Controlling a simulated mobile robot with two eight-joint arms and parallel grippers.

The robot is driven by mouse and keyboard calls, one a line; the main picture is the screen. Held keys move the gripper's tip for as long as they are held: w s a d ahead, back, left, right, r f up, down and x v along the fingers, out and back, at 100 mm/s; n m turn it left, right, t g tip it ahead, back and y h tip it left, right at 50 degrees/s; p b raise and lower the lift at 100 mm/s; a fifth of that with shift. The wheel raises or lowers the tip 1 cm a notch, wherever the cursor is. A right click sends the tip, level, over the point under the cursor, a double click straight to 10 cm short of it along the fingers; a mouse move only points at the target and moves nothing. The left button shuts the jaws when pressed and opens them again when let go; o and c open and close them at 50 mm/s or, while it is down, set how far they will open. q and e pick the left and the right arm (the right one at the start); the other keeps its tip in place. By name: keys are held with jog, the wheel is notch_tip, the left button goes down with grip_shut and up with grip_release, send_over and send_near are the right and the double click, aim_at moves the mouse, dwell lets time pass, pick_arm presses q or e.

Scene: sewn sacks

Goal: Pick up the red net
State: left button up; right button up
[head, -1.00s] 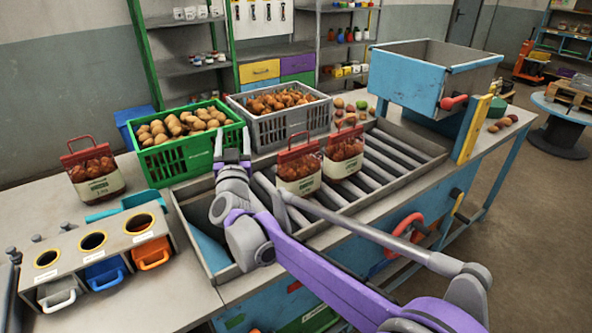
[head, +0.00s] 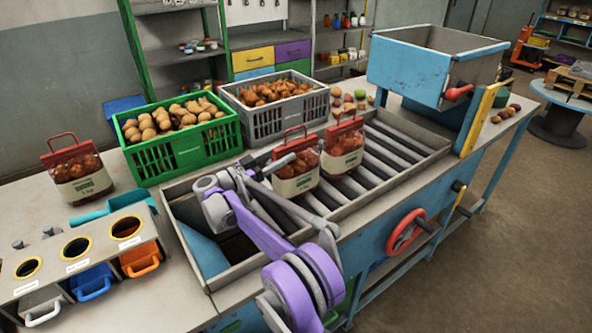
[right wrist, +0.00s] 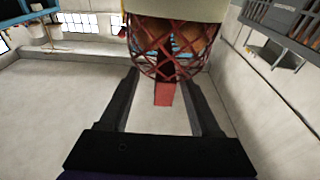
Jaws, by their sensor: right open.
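Three red net bags with cream labels and red handles show in the head view. One net bag (head: 78,172) stands alone at the left of the table. Two stand side by side on the rollers: the nearer net bag (head: 297,181) and the farther net bag (head: 343,148). My right gripper (head: 262,168) is just left of the nearer roller bag. In the right wrist view the open right gripper (right wrist: 163,80) has a red net (right wrist: 170,45) ahead of its fingertips, with a red strip between the fingers. Contact cannot be told. My left gripper is not in view.
A green crate of potatoes (head: 180,160) and a grey crate of onions (head: 270,120) stand behind the roller trough (head: 400,190). A blue hopper (head: 410,75) is at the right. A holder with colored cups (head: 60,250) stands at the front left.

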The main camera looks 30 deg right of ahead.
aim_at(305, 141)
jog(key=d, duration=0.4)
jog(key=w+d+p, duration=0.1)
jog(key=d, duration=0.1)
jog(key=shift+r, duration=0.3)
jog(key=shift+s+a, duration=0.1)
jog(key=shift+a, duration=0.05)
grip_shut()
dwell(0.9)
